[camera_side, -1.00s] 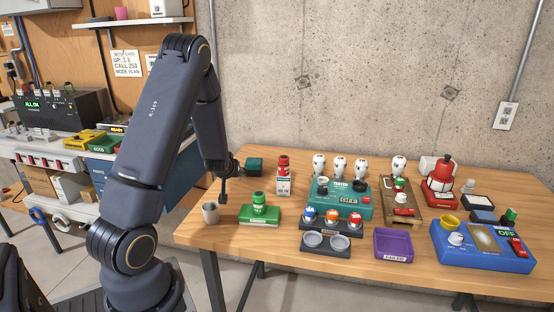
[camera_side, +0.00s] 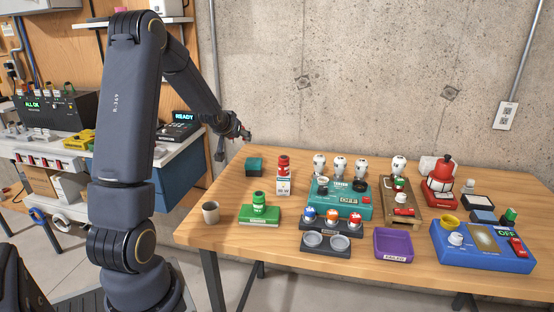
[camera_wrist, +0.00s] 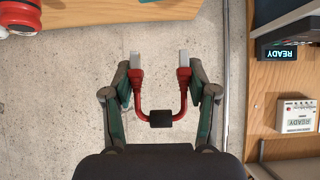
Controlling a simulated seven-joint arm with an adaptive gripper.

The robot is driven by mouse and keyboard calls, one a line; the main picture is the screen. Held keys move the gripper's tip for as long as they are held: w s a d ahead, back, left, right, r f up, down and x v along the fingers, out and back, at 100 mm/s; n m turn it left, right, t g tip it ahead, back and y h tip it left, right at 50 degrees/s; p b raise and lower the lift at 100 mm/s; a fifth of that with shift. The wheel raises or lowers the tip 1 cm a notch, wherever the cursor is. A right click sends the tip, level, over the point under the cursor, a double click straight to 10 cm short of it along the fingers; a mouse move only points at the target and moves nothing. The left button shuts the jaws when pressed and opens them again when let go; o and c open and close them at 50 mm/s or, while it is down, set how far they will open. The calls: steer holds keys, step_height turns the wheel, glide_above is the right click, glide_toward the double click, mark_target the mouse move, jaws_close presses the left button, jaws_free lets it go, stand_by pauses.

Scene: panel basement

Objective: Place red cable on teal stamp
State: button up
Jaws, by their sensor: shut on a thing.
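The red cable (camera_wrist: 160,118) is a U-shaped lead with a black middle piece and two red plugs with grey ends. My gripper (camera_wrist: 157,95) is shut on it, one finger at each side. In the side view my gripper (camera_side: 243,133) is raised near the table's back left, against the wall; the cable is too small to make out there. A small dark teal block (camera_side: 254,166), probably the teal stamp, stands upright on the table's back left corner, below and right of my gripper. Its edge may show at the top of the wrist view.
A red-topped bottle (camera_side: 283,176) stands right of the teal block. A grey cup (camera_side: 210,212) and a green stamp-like piece on a green base (camera_side: 259,215) are nearer the front. A teal tester (camera_side: 345,197) and several bulbs are further right. A side bench (camera_side: 180,140) is at left.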

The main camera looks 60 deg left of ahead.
steer(key=w+r+x, duration=0.1)
steer(key=x, duration=0.4)
glide_above(254, 161)
step_height(254, 161, down, 6)
steer(key=shift+a+f, duration=0.25)
steer(key=shift+f, duration=1.55)
steer(key=shift+f, duration=0.15)
steer(key=o, duration=1.1)
